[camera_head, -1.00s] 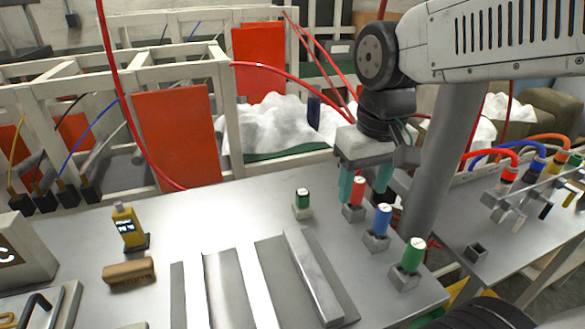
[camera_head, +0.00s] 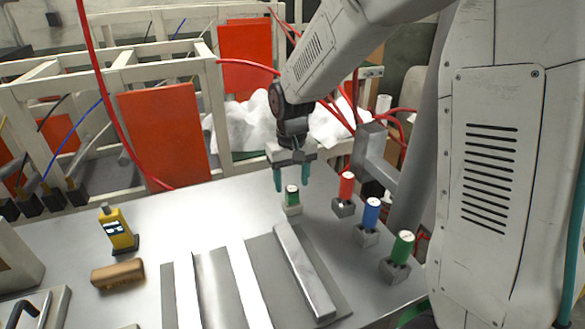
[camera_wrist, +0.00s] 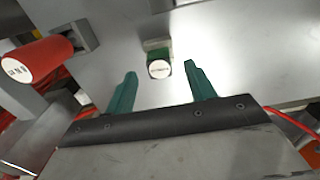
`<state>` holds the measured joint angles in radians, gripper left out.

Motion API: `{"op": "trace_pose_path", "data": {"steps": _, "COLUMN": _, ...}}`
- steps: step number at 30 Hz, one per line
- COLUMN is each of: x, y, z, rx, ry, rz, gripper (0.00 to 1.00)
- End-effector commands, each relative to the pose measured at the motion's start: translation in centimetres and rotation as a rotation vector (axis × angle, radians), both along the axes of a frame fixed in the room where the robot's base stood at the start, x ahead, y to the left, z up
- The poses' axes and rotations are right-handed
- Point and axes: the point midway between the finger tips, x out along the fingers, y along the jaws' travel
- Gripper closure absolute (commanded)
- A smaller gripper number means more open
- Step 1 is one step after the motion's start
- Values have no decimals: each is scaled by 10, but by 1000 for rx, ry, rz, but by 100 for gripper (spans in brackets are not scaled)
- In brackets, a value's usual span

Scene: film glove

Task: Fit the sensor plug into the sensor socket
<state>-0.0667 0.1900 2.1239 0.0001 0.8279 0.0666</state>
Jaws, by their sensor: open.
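A small dark green plug with a white labelled top (camera_head: 292,194) stands upright in a pale holder on the metal table; I take it to be the sensor plug, but cannot read its label. It also shows in the wrist view (camera_wrist: 160,62). My gripper (camera_head: 291,184) is open, pointing down, with its teal fingers just above and either side of the plug. In the wrist view the plug is centred beyond the open fingertips (camera_wrist: 161,74), with nothing between the jaws. I cannot tell which fixture is the sensor socket.
Red (camera_head: 346,186), blue (camera_head: 371,212) and larger green (camera_head: 402,247) plugs stand in grey blocks to the right. A raised metal bar (camera_head: 304,272) lies in front. A yellow device (camera_head: 117,229) and brown brush (camera_head: 118,272) are at left. Red cables hang behind.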

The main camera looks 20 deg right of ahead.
Motion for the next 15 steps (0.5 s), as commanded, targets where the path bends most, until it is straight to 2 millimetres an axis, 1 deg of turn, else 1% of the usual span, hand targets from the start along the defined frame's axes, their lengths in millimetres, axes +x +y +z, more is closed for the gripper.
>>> {"op": "trace_pose_path", "data": {"steps": 1, "x": -1, "y": 0, "z": -9, "rx": 0, "ry": 4, "rz": 0, "gripper": 45}}
{"op": "trace_pose_path", "data": {"steps": 6, "x": -1, "y": 0, "z": -29, "rx": 0, "ry": 2, "rz": 0, "gripper": 45}}
{"op": "trace_pose_path", "data": {"steps": 10, "x": -1, "y": 0, "z": -38, "rx": 0, "ry": 1, "rz": 0, "gripper": 45}}
{"op": "trace_pose_path", "data": {"steps": 15, "x": -1, "y": 0, "z": -40, "rx": 0, "ry": 0, "rz": 0, "gripper": 45}}
